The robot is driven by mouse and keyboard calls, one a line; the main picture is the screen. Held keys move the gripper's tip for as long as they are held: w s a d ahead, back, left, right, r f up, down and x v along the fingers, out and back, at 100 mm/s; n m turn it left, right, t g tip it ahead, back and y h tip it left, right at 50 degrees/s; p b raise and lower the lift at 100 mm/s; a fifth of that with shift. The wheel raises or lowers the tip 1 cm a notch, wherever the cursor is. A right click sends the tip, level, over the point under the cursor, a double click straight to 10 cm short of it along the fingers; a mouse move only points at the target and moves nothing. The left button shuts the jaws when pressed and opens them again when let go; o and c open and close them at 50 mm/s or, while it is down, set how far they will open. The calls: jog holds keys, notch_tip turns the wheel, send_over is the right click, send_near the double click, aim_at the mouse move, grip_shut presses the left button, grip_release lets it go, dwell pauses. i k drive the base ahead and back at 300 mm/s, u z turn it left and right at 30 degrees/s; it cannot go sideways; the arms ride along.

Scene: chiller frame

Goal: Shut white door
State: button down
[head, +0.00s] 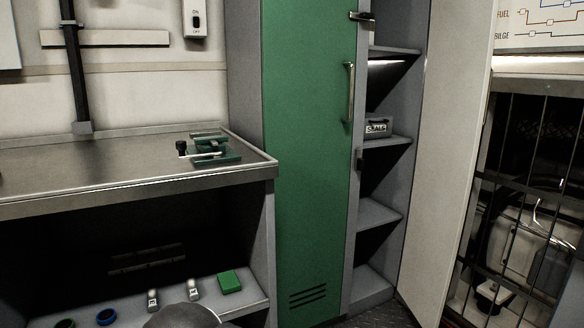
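The white door (447,150) stands open at the right of a tall grey locker. It swings out from the locker's right side and runs off the bottom of the view. The open bay beside it shows several grey shelves (378,214), and a small labelled box (377,127) sits on one of them. The green door (308,170) to the left of the bay looks shut, with a vertical metal handle (350,92). My gripper is not in view. A rounded grey shape at the bottom edge may be part of my arm.
A metal workbench (120,172) with a green and metal fixture (211,152) stands at left. Its lower shelf holds a green block (229,282) and small items. A barred frame (525,190) with machinery stands right of the white door. Dark floor (385,315) shows before the locker.

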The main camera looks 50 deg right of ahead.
aim_at(459, 72)
jog(key=k, duration=1.5)
jog(key=z, duration=1.3)
jog(key=i, duration=0.5)
jog(key=z, duration=0.05)
